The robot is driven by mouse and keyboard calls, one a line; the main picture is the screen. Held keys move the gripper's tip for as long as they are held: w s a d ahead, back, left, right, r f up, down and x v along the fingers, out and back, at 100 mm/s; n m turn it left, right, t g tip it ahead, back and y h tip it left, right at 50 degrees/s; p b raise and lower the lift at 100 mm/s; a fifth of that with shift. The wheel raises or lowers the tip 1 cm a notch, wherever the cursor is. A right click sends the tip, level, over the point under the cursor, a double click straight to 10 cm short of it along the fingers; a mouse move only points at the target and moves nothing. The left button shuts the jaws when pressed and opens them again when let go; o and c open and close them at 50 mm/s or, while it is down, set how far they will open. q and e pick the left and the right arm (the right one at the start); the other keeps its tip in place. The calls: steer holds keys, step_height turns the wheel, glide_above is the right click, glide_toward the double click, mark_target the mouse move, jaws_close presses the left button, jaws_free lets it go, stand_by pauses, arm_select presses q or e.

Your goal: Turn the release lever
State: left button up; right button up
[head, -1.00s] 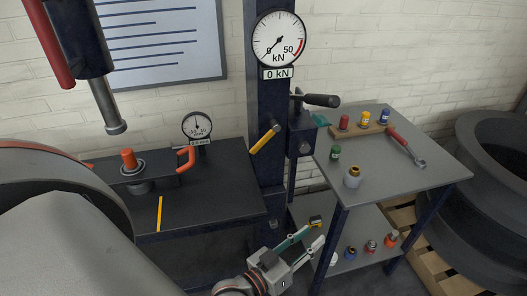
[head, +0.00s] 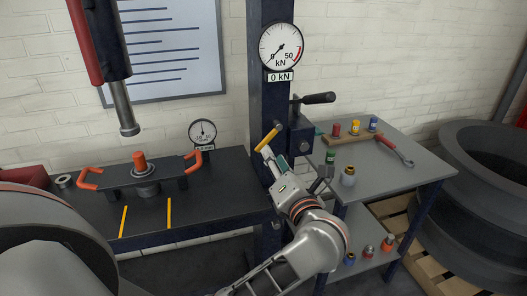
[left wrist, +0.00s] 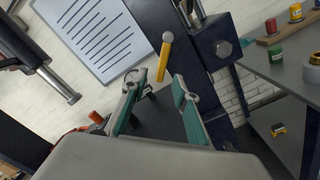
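The release lever (head: 268,139), a yellow bar with a pale rounded end, sticks out at a slant from the dark press column. It also shows in the left wrist view (left wrist: 164,58), where its lower end appears between my fingertips. My left gripper (head: 294,160) is just below and to the right of the lever in the head view. Its green-padded fingers stand apart and empty in the left wrist view (left wrist: 155,88). I cannot tell how far the lever is from the tips in depth; nothing is gripped. My right gripper is not in view.
The column carries a force gauge (head: 281,46) reading 0 kN and a black-handled lever (head: 318,98). A press bench (head: 220,190) with an orange-handled plate (head: 122,178) is at left. A grey cart (head: 400,175) with small bottles and a wrench is at right.

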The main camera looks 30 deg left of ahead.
mark_target(265, 143)
arm_select(q)
steer(key=x, duration=0.8)
steer(key=shift+d+f+p, duration=0.15)
steer(key=shift+f+p, duration=0.1)
steer(key=shift+p, duration=0.15)
steer(key=shift+c, duration=0.3)
jaws_close()
